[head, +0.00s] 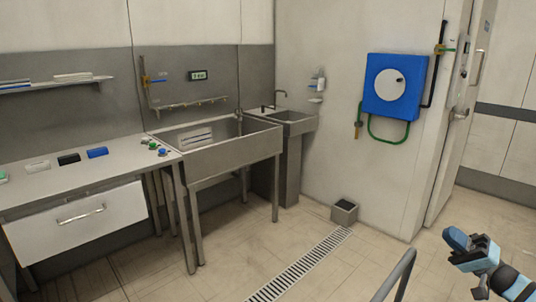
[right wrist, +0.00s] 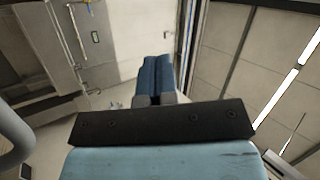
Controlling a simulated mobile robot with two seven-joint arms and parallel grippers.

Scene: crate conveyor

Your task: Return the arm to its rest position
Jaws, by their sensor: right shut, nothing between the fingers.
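My right gripper (head: 456,238) is at the lower right of the head view, raised in front of the tiled floor. Its blue fingers are closed together with nothing between them. In the right wrist view the closed fingers (right wrist: 154,75) point away from the camera, past a black bracket and a light blue link of mine. It touches nothing that I can see. My left gripper is in neither view.
A steel counter (head: 100,175) with small items and a deep sink (head: 225,155) stand along the left and back walls. A blue wall box (head: 394,87) hangs beside the door (head: 465,100). A small bin (head: 344,212) stands near the floor drain (head: 300,265). A grey rail (head: 398,278) is at the bottom. The floor is mostly clear.

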